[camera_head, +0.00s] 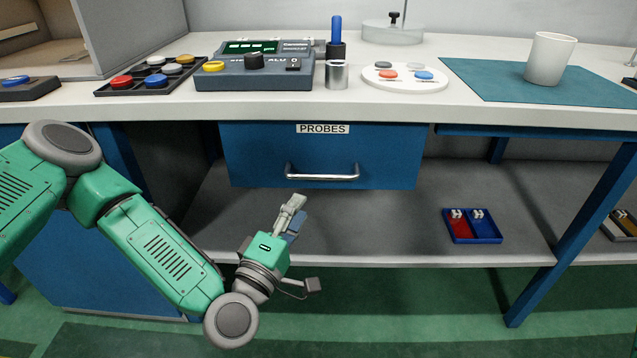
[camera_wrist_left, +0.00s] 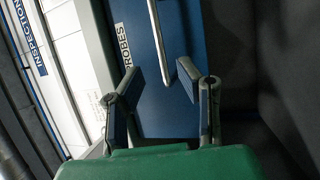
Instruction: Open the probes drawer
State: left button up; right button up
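The probes drawer (camera_head: 255,155) is a blue front below the worktop, with a white PROBES label (camera_head: 323,129) and a silver bar handle (camera_head: 322,177). It looks shut. My left gripper (camera_head: 294,208) is just below the left end of the handle. In the left wrist view the drawer front (camera_wrist_left: 165,120) fills the middle, and the handle (camera_wrist_left: 158,40) runs away ahead of the fingers. There the left gripper (camera_wrist_left: 161,82) is open, with nothing between its fingertips; whether it touches the handle cannot be told. My right gripper is not in view.
The worktop (camera_head: 400,107) above holds a meter (camera_head: 254,75), a button tray (camera_head: 150,80), a white cup (camera_head: 549,58) on a teal mat (camera_head: 480,75). A small blue tray (camera_head: 473,238) lies on the lower shelf (camera_head: 390,225). Space before the drawer is clear except for my left arm.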

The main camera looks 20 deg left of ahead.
aim_at(318, 178)
pick_arm(q)
jog(key=shift+b+x, duration=0.9)
jog(key=shift+x, duration=3.85)
jog(key=shift+f, duration=0.1)
grip_shut()
